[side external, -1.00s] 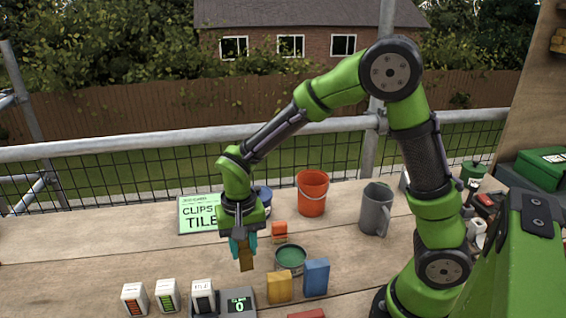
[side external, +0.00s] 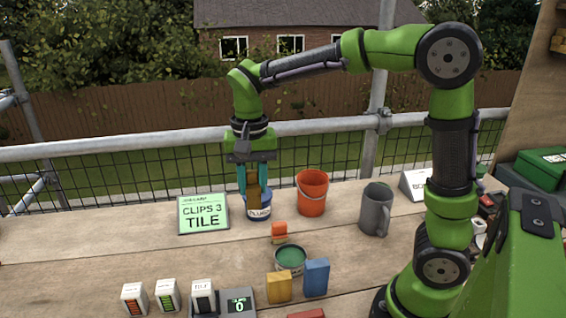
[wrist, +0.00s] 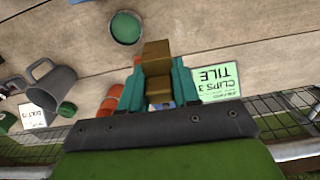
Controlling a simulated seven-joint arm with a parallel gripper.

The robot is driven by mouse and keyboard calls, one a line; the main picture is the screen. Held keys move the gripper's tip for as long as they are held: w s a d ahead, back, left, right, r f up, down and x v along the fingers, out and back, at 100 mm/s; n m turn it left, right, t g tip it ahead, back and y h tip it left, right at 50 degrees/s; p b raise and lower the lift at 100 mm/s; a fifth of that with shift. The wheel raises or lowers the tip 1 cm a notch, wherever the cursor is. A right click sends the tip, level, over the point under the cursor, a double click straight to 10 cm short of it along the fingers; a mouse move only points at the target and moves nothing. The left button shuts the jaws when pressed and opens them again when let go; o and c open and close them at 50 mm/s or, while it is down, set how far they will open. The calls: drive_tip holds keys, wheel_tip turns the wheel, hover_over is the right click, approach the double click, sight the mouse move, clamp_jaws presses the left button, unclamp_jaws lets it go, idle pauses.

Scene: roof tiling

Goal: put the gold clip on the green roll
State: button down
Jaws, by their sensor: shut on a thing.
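My gripper (side external: 254,186) is shut on the gold clip (side external: 254,198), a brown-gold block pointing down between teal fingers. In the wrist view the clip (wrist: 157,58) sticks out past the fingertips. The gripper is above the bench in front of the blue tin, which it partly hides. A round green-topped thing with a dark rim (side external: 290,257) stands on the bench to the right and nearer the camera. The wrist view also shows a small green cylinder (wrist: 67,108) by the grey mug. I cannot tell which of these is the green roll.
A blue tin (side external: 260,210), red bucket (side external: 312,195) and grey mug (side external: 375,212) stand towards the back. A job card (side external: 203,213) is left of the tin. The left bench is clear.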

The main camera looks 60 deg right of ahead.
drive_tip(key=s+d+m, duration=0.1)
drive_tip(key=d+m, duration=0.9)
drive_tip(key=d, duration=1.7)
drive_tip(key=s+d+m, duration=0.7)
drive_tip(key=s+d, duration=0.8)
drive_tip(key=d, duration=0.3)
wheel_tip(320, 180, down, 11)
drive_tip(key=shift+w+a+f, duration=0.1)
drive_tip(key=shift+f, duration=2)
drive_tip(key=c, duration=0.8)
unclamp_jaws()
drive_tip(key=shift+f, duration=0.1)
